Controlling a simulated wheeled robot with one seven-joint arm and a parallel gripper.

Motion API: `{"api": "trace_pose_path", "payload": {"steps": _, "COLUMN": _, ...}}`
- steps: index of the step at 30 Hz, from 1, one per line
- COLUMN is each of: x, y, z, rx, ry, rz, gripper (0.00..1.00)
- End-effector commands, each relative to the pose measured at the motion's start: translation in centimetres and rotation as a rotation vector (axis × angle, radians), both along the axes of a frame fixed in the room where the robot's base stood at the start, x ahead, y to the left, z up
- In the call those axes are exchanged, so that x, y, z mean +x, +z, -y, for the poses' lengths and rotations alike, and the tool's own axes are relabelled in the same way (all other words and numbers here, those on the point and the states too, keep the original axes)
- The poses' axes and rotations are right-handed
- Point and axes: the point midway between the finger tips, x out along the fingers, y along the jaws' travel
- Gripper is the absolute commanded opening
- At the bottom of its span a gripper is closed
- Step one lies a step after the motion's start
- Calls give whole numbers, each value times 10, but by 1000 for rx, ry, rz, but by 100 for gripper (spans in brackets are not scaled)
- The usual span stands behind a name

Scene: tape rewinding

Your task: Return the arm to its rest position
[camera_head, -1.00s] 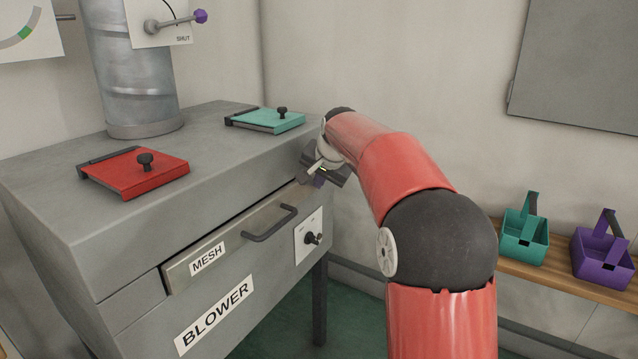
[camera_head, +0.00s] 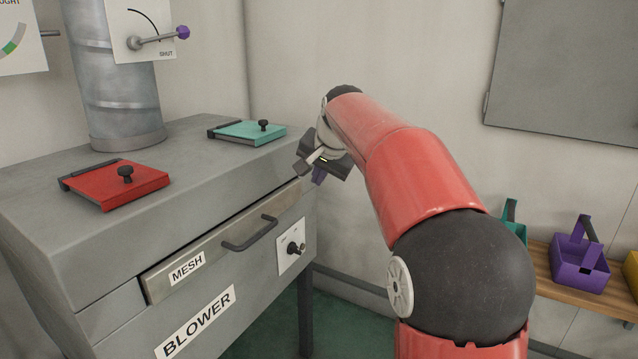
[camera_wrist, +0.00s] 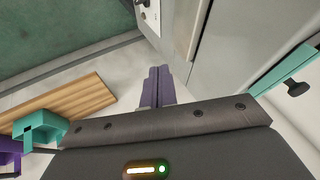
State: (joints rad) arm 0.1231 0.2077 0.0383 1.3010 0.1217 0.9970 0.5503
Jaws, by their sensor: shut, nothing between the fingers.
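My arm, red with a black elbow, reaches up and forward at the right of the grey blower cabinet (camera_head: 90,240) in the head view. My gripper (camera_head: 318,178) hangs by the cabinet's right upper corner, with a gap to the wall hard to judge. In the wrist view its purple fingers (camera_wrist: 158,88) are together, with nothing between them. The MESH drawer (camera_head: 215,262) with its dark handle sits below and left of my gripper.
A red lid (camera_head: 105,186) and a teal lid (camera_head: 245,133) lie on the cabinet top. A wooden shelf (camera_head: 560,290) at the right bears a purple basket (camera_head: 580,268), a teal basket partly behind my arm, and a yellow thing. A grey wall panel (camera_head: 565,75) hangs above.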

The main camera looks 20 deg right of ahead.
Motion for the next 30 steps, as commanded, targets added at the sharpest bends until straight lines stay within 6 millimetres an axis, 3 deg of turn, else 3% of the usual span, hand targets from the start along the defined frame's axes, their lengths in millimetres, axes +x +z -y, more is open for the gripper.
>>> {"api": "trace_pose_path", "payload": {"steps": 5, "x": -34, "y": 12, "z": 2, "rx": -19, "ry": 26, "rz": 3, "gripper": 0}}
{"api": "trace_pose_path", "payload": {"steps": 8, "x": -74, "y": 10, "z": -5, "rx": -66, "ry": 81, "rz": -7, "gripper": 0}}
{"api": "trace_pose_path", "payload": {"steps": 11, "x": -129, "y": 0, "z": -14, "rx": -128, "ry": 156, "rz": -25, "gripper": 0}}
{"api": "trace_pose_path", "payload": {"steps": 14, "x": -186, "y": -18, "z": -21, "rx": -194, "ry": 238, "rz": -40, "gripper": 0}}
{"api": "trace_pose_path", "payload": {"steps": 18, "x": -263, "y": -56, "z": -28, "rx": -279, "ry": 353, "rz": -66, "gripper": 0}}
{"api": "trace_pose_path", "payload": {"steps": 21, "x": -310, "y": -87, "z": -30, "rx": -333, "ry": 429, "rz": -80, "gripper": 0}}
{"api": "trace_pose_path", "payload": {"steps": 25, "x": -353, "y": -122, "z": -31, "rx": -381, "ry": 505, "rz": -96, "gripper": 0}}
{"api": "trace_pose_path", "payload": {"steps": 30, "x": -375, "y": -147, "z": -33, "rx": -413, "ry": 554, "rz": -111, "gripper": 0}}
